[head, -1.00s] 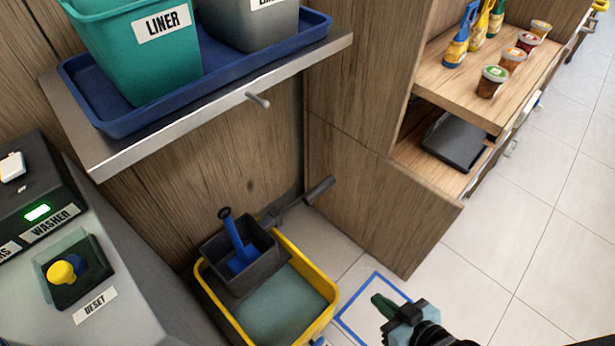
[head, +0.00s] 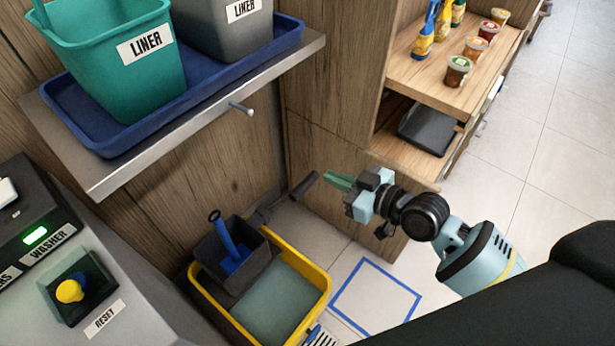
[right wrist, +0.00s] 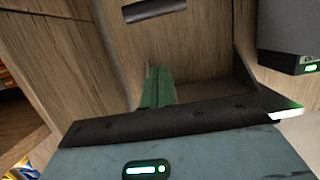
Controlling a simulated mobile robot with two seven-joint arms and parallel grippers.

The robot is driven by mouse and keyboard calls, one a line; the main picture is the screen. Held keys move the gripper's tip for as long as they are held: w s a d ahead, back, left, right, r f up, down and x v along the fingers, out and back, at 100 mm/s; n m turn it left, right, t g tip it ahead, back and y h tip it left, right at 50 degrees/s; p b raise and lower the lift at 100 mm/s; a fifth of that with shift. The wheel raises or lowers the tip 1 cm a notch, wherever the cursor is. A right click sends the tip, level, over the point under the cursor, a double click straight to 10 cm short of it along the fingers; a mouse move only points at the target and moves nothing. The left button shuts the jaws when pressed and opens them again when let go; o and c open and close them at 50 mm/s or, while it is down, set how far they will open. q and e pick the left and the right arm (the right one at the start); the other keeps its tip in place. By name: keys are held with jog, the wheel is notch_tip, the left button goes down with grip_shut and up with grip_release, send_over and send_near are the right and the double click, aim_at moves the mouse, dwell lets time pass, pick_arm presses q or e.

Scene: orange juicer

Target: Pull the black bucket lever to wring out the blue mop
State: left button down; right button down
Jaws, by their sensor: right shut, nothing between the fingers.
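The black bucket lever (head: 304,185) rises from the dark wringer (head: 215,262) of the yellow mop bucket (head: 318,300) and points up and right. Its dark grip also shows at the top of the right wrist view (right wrist: 153,10). The blue mop (head: 228,243) stands tilted in the wringer, its handle ring at the top. My right gripper (head: 338,181) has its green fingers shut and empty, just right of the lever's grip, apparently apart from it. The fingers (right wrist: 157,88) also show closed in the right wrist view. My left gripper is not in view.
A metal shelf (head: 180,135) with a blue tray and liner buckets overhangs at upper left. The washer panel (head: 40,250) stands at lower left. A wooden cabinet (head: 350,80) with jars is behind my right gripper. A blue floor square (head: 395,318) lies right of the bucket.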

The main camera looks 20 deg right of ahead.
jog(key=shift+w, duration=0.1)
send_over(309, 184)
jog(key=w, duration=0.1)
jog(key=shift+w+a+f+b, duration=0.1)
jog(key=shift+a+f+b, duration=0.15)
jog(key=shift+f, duration=0.35)
jog(key=shift+a+f+b, duration=0.15)
jog(key=shift+a+f, duration=0.05)
jog(key=shift+f, duration=0.35)
jog(key=shift+w+a+f, duration=0.25)
jog(key=shift+w+f, duration=0.1)
jog(key=shift+s+d+f+b, duration=0.15)
jog(key=shift+s+d+f, duration=0.15)
jog(key=shift+f, duration=0.2)
jog(key=shift+s+d+f+b, duration=0.15)
jog(key=shift+s+f, duration=0.2)
jog(key=shift+f, duration=0.15)
jog(key=shift+s+d+f, duration=0.2)
jog(key=shift+s+f, duration=0.1)
jog(key=shift+f, duration=0.1)
jog(key=shift+f, duration=0.1)
